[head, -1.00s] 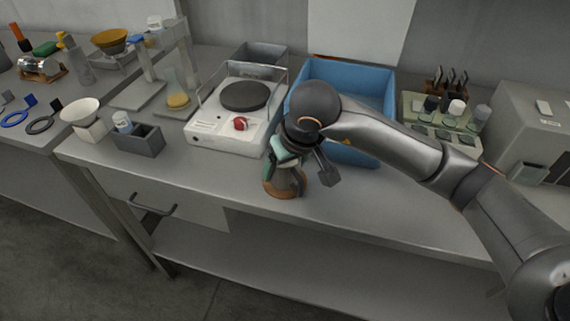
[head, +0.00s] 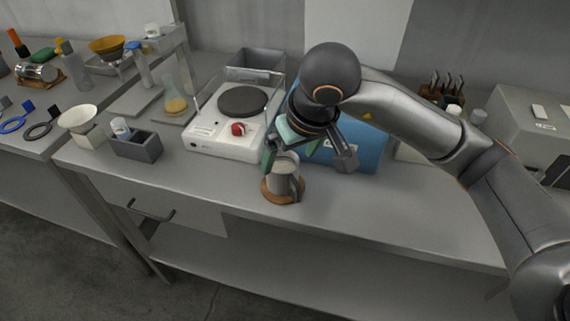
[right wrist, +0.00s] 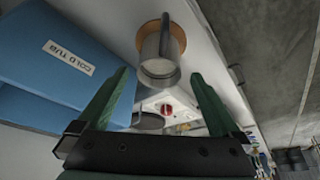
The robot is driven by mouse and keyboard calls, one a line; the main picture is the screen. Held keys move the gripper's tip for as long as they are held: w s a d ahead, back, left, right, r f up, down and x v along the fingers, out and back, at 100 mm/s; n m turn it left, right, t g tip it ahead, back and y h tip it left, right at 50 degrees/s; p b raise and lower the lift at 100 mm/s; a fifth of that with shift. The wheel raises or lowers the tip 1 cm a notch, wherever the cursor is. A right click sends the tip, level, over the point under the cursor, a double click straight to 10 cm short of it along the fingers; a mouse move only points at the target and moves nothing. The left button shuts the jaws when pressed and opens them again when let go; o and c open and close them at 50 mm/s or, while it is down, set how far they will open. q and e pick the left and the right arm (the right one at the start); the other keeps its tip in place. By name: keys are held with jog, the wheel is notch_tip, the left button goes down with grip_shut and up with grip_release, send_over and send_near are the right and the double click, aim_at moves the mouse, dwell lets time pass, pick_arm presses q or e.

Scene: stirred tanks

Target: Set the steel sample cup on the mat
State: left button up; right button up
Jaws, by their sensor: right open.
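The steel sample cup (head: 284,182) stands upright on the round brown mat (head: 268,195) near the bench's front edge. In the right wrist view the cup (right wrist: 157,67) shows its open mouth and its handle, with the mat (right wrist: 179,37) around its base. My right gripper (head: 308,160) is open and empty, above and just behind the cup. Its green fingers also show in the right wrist view (right wrist: 160,78), spread wide with the cup beyond their tips. I see no contact with the cup. My left gripper is not in view.
A white hot plate (head: 221,141) with a red knob stands left of the cup. The blue cold tub (head: 365,150) is behind my gripper. A grey two-part holder (head: 140,147) is further left. The bench front right of the mat is clear.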

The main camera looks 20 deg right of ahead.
jog(key=v, duration=0.4)
jog(key=shift+r, duration=0.2)
jog(key=shift+s, duration=0.1)
